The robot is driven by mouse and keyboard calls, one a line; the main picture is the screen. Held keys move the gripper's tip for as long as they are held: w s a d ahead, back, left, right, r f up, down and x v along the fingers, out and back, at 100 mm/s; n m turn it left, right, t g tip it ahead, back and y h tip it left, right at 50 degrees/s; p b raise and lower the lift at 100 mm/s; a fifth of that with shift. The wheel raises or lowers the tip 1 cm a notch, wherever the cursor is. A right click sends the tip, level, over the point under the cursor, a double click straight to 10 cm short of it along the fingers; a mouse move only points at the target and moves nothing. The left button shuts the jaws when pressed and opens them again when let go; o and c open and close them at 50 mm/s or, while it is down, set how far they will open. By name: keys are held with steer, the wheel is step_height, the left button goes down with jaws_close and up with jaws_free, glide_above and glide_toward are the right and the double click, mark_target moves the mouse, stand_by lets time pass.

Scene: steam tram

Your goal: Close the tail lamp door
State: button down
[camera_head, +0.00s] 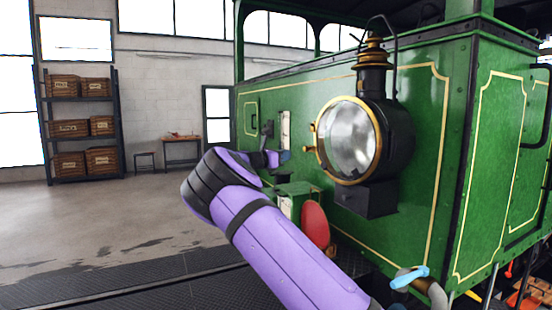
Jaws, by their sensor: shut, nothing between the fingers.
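A large round lamp (350,140) with a brass-rimmed glass front stands out from the tram's green end panel. Small brass fittings sit at the rim's left edge. I cannot tell whether this is the tail lamp, nor whether its front is fully seated. Left of it, small fittings and a pale upright strip (285,130) show on the panel. Below them are a green-topped box (296,189) and a red oval disc (315,223). My purple arm reaches up from the bottom. My gripper (279,158) is small, shut and empty, near the panel left of the lamp, partly hidden by my wrist.
A pipe with a blue handle (410,278) sits low at the right, near my forearm. The green tram body (440,140) fills the right side. A shelf of crates (82,125) and a small table (182,142) stand far back. The floor at left is open.

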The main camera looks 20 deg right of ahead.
mark_target(309, 148)
steer(key=x, duration=0.7)
steer(key=shift+d, duration=0.3)
steer(key=x, duration=0.2)
steer(key=w+x, duration=0.1)
steer(key=x, duration=0.1)
steer(key=shift+d, duration=0.2)
steer(key=shift+d+r, duration=0.1)
steer(key=shift+d, duration=0.05)
